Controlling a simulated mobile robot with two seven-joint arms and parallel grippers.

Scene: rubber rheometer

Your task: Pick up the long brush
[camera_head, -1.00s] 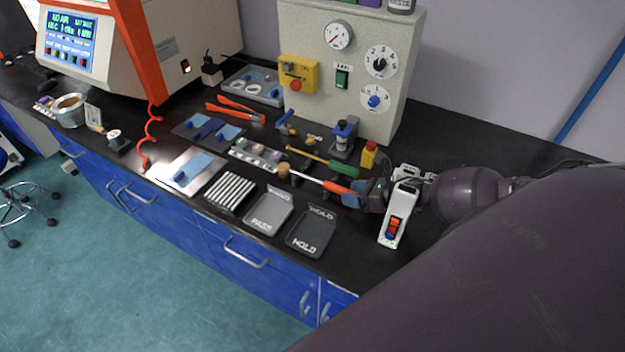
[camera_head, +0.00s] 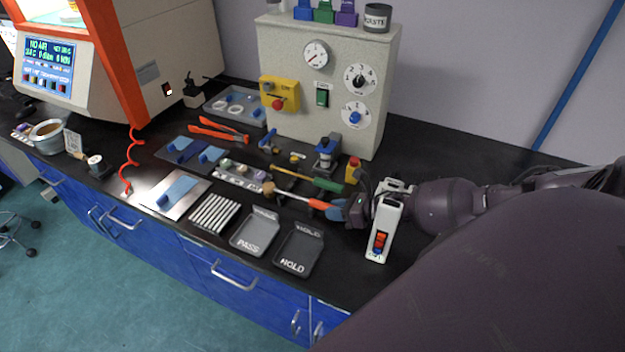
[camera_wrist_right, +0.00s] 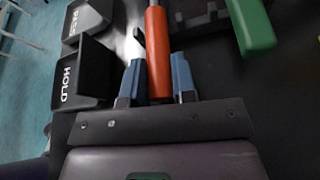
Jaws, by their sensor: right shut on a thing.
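The long brush has an orange handle (camera_head: 319,204), a pale thin shaft and a tan round head (camera_head: 268,187) pointing left over the black bench. My right gripper (camera_head: 335,208) is shut on the handle's right end. In the right wrist view, the orange handle (camera_wrist_right: 158,45) runs between the blue fingertips of my gripper (camera_wrist_right: 158,80). Whether the brush touches the bench is hard to tell. My left gripper is not in view.
A green-handled tool (camera_head: 328,185) lies just behind the brush. The HOLD tray (camera_head: 300,250) and PASS tray (camera_head: 256,232) are in front. A white box with orange switches (camera_head: 382,230) stands beside my gripper. The gauge cabinet (camera_head: 335,110) stands behind.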

